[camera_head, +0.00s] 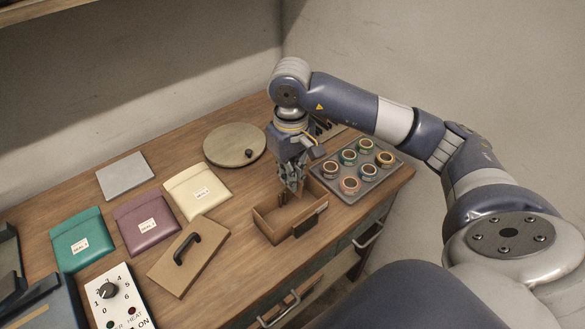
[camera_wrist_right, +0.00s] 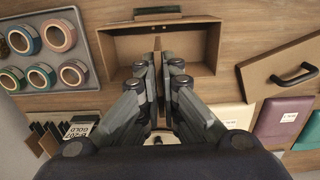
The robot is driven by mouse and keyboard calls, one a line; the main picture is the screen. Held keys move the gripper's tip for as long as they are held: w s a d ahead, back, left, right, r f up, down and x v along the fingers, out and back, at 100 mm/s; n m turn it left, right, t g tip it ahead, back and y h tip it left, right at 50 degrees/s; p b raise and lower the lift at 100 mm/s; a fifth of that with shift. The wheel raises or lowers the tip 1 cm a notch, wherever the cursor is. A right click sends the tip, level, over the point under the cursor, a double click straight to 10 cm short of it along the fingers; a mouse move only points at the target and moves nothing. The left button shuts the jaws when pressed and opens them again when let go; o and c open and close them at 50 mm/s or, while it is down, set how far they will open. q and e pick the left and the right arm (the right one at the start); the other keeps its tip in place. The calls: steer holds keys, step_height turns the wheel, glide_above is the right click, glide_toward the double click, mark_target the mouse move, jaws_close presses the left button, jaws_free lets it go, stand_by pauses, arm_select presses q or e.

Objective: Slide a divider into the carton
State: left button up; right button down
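The open brown carton (camera_head: 268,228) sits on the wooden table, with a dark handle on its front wall. It also shows in the right wrist view (camera_wrist_right: 118,52). My right gripper (camera_head: 292,185) points down over the carton's back part. In the right wrist view its fingers (camera_wrist_right: 158,62) are close together on a thin brown divider (camera_wrist_right: 157,44), seen nearly edge-on. The divider's lower part reaches into the carton; whether it touches the floor is hidden. More dividers (camera_wrist_right: 42,138) stand in a rack beside a label. My left gripper is not in view.
A grey tray (camera_head: 336,190) of tape rolls stands right of the carton. A brown lid (camera_head: 168,273) with a black handle lies to the left, near cream (camera_head: 185,187), purple (camera_head: 135,235) and green pouches (camera_head: 65,232). A round disc (camera_head: 226,144) lies behind.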

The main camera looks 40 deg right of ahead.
steer(key=shift+f, duration=0.6)
steer(key=shift+f+b, duration=0.45)
steer(key=shift+f, duration=0.5)
steer(key=shift+f+b, duration=0.7)
steer(key=shift+b, duration=0.05)
steer(key=shift+f+b, duration=0.8)
steer(key=shift+b, duration=0.15)
steer(key=shift+f+b, duration=0.2)
steer(key=shift+b, duration=0.1)
steer(key=shift+b, duration=0.7)
steer(key=c, duration=1.7)
jaws_free()
